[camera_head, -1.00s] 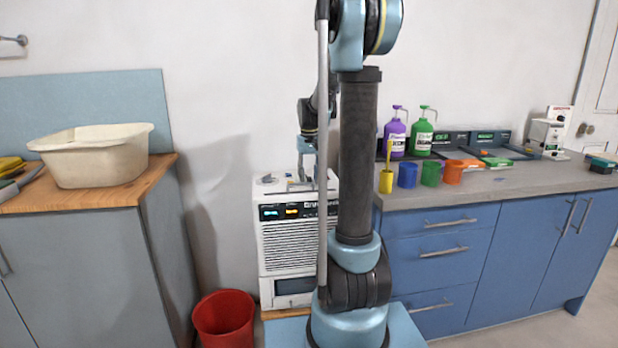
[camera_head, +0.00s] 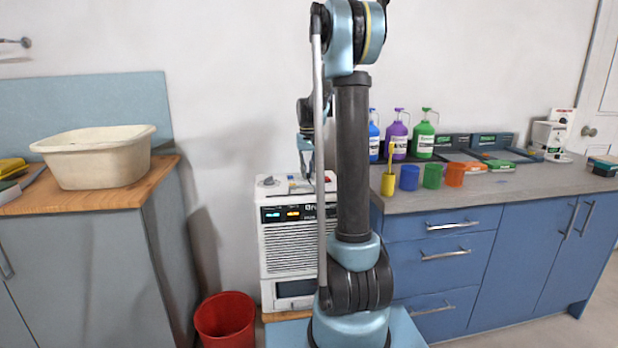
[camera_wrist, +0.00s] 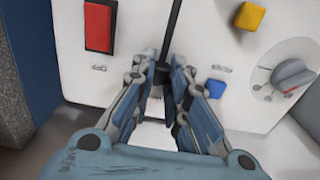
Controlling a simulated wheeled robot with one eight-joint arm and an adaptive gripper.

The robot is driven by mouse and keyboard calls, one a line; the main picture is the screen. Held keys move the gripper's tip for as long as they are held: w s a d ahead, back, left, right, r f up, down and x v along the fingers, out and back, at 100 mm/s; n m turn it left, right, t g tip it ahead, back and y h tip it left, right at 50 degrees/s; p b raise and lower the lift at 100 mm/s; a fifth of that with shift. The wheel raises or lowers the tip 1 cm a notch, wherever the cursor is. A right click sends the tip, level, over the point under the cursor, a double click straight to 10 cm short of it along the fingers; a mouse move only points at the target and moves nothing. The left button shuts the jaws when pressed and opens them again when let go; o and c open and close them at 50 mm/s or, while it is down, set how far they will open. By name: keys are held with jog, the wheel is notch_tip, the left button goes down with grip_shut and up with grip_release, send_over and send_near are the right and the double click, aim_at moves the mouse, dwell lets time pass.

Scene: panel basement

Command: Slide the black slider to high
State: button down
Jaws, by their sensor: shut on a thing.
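The white machine (camera_head: 292,240) stands behind my arm in the head view, with a control panel on its top. In the wrist view a black slot (camera_wrist: 172,25) runs down the white panel to between my fingers. My gripper (camera_wrist: 163,72) is shut at the lower visible part of this slot. In the head view my gripper (camera_head: 305,182) is over the machine's top, partly behind my arm.
A red switch (camera_wrist: 99,26), a yellow button (camera_wrist: 249,16), a blue button (camera_wrist: 216,88) and a grey dial (camera_wrist: 292,76) surround the slot. A red bin (camera_head: 225,320) stands left of the machine. Blue cabinets (camera_head: 520,255) stand at the right, grey ones at the left.

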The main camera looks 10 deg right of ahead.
jog(key=shift+w, duration=0.85)
jog(key=c, duration=1.6)
grip_release()
jog(key=shift+o, duration=0.2)
jog(key=shift+r, duration=0.1)
notch_tip(320, 180, up, 12)
